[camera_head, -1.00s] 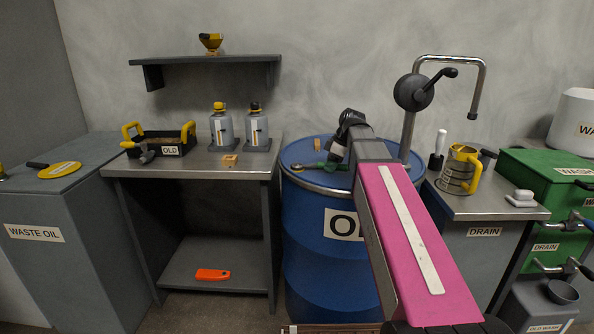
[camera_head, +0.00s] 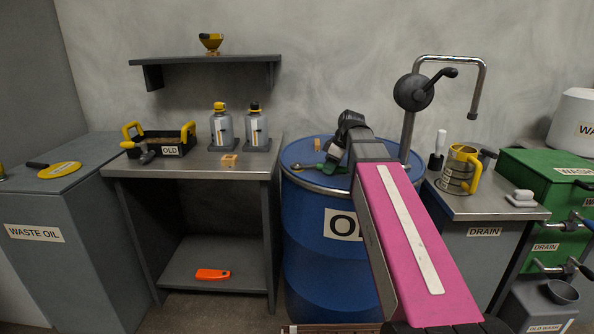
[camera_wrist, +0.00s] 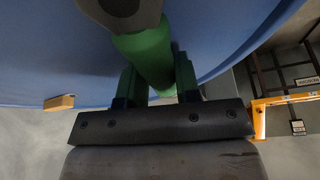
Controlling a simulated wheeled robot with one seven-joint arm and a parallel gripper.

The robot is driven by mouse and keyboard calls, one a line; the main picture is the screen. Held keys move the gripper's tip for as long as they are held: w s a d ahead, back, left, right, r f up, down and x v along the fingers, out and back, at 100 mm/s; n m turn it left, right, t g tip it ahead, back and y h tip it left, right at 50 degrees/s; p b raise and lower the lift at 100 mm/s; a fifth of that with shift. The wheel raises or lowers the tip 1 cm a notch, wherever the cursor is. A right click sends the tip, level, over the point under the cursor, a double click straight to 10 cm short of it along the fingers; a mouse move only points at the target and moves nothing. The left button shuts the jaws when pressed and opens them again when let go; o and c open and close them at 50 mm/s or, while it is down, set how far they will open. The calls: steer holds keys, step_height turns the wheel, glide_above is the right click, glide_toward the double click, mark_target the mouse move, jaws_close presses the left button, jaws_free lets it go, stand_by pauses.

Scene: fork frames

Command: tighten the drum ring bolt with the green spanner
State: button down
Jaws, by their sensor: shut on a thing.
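The blue drum (camera_head: 310,235) stands in the middle of the head view, with its metal ring around the lid edge. My gripper (camera_head: 334,160) is over the lid, pointing down. It is shut on the green spanner (camera_head: 331,168), low over the lid. In the wrist view the spanner's green handle (camera_wrist: 146,58) runs between both fingers, and its grey head (camera_wrist: 122,8) is cut off by the top edge. I cannot make out the ring bolt clearly, nor tell whether the spanner's head is on it.
A small tan block (camera_head: 317,145) lies on the lid; it also shows in the wrist view (camera_wrist: 60,102). A pump with a crank (camera_head: 413,92) rises behind my arm at the right. A steel bench (camera_head: 200,165) is left of the drum, the drain stand (camera_head: 485,205) right.

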mark_target(323, 176)
steer(key=shift+s+a+m+t, duration=0.2)
steer(key=shift+s+a+m, duration=0.15)
steer(key=shift+s+m, duration=0.35)
steer(key=shift+s+a+m+t, duration=0.2)
steer(key=shift+s+a+m, duration=0.1)
steer(key=shift+s+m, duration=0.4)
stand_by(0.8)
steer(key=shift+s+a+m+h, duration=0.4)
steer(key=shift+s+a+m, duration=0.2)
steer(key=shift+m, duration=0.2)
stand_by(0.6)
steer(key=shift+w+d+n, duration=0.5)
steer(key=shift+w+n, duration=0.15)
steer(key=shift+n, duration=0.05)
stand_by(0.5)
steer(key=c, duration=1.4)
jaws_free()
jaws_close()
steer(key=shift+w+d, duration=0.15)
steer(key=shift+d, duration=0.05)
steer(key=shift+r, duration=0.7)
